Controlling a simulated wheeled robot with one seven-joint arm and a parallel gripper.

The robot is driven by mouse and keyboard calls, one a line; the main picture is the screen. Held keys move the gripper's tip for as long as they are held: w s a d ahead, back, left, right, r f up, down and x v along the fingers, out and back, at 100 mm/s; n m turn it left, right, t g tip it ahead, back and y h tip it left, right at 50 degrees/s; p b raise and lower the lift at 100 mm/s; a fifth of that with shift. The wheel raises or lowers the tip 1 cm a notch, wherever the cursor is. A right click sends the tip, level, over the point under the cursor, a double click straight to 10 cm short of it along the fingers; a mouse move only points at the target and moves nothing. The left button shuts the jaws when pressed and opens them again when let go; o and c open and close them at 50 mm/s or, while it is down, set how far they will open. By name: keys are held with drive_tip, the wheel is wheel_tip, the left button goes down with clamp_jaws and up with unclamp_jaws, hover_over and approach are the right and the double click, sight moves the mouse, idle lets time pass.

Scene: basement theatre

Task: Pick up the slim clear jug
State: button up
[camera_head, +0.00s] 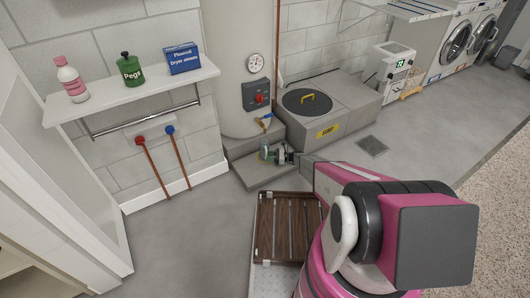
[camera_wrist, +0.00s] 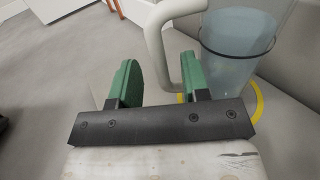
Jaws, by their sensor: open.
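The slim clear jug (camera_wrist: 236,58) stands at the upper right of the wrist view, see-through and bluish, with its top cut off by the frame. A pale, rounded handle (camera_wrist: 154,38) is on its left side. My gripper (camera_wrist: 158,82) has two green fingers set apart, one on each side of the handle's lower part in this view. I cannot tell whether they touch it. In the head view my gripper (camera_head: 272,153) is small, low over the grey step in front of the tank. The jug is hard to make out there.
A wall shelf (camera_head: 140,92) holds a pink-and-white bottle, a green pegs tin and a blue box. A slatted wooden rack (camera_head: 285,226) lies in front. Floor at the left is clear.

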drive_tip(key=shift+a, duration=1.05)
clamp_jaws()
drive_tip(key=shift+r, duration=0.25)
drive_tip(key=shift+r, duration=1.55)
drive_tip(key=d, duration=1.7)
drive_tip(key=shift+d, duration=0.4)
